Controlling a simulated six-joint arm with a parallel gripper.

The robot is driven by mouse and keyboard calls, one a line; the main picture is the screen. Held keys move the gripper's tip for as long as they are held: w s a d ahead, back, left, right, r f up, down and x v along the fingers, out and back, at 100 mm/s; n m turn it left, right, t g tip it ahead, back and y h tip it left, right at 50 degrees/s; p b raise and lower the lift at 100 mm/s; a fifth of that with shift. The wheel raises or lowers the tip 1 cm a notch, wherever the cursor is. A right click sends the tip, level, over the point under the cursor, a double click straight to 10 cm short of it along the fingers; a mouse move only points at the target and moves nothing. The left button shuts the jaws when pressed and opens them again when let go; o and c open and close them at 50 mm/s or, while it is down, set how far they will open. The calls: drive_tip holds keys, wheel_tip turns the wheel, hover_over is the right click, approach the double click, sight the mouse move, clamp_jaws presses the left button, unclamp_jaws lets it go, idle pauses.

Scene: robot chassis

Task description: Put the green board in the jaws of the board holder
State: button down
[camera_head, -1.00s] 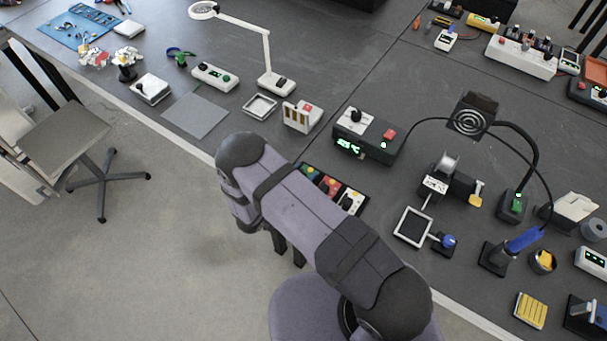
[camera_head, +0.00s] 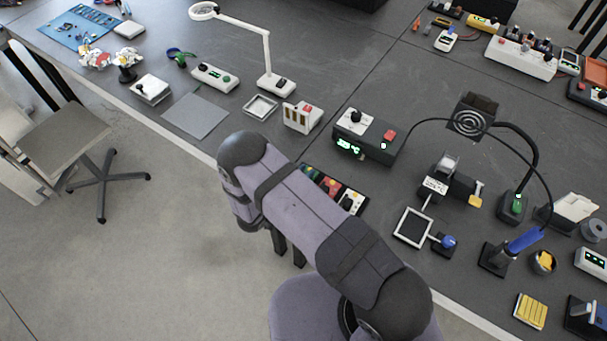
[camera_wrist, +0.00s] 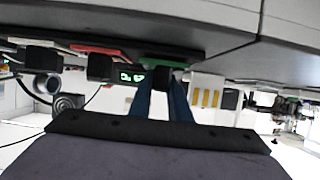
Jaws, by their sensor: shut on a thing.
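The green board (camera_head: 309,171) shows in the head view at the left end of a row of coloured boards at the table's front edge, partly behind my arm. In the wrist view a green strip of it (camera_wrist: 172,66) lies just beyond my gripper (camera_wrist: 162,84). My blue fingers are close together at a dark piece by that strip, shut on it. The head view hides my fingertips behind my arm. A white square frame with a blue knob (camera_head: 448,241), right of the boards, looks like the board holder, though I cannot be sure. Its frame (camera_head: 398,226) looks empty.
Red and white boards stand beside the green one; the red one (camera_wrist: 98,49) shows in the wrist view. A dark control box (camera_head: 365,140) with a lit display stands behind them. A blue-handled iron in a stand (camera_head: 520,243) is right of the frame. Bare table lies between.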

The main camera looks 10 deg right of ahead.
drive_tip(key=shift+r+b, duration=1)
drive_tip(key=shift+r, duration=3.8)
drive_tip(key=s+d+r+p, duration=0.1)
drive_tip(key=s+d+p, duration=0.15)
drive_tip(key=d, duration=0.95)
drive_tip(key=s+d+p, duration=0.2)
drive_tip(key=d+p, duration=0.2)
drive_tip(key=d, duration=0.7)
drive_tip(key=p, duration=0.8)
hover_over(412, 230)
wheel_tip(412, 230, down, 11)
drive_tip(key=b, duration=0.9)
drive_tip(key=shift+r, duration=0.2)
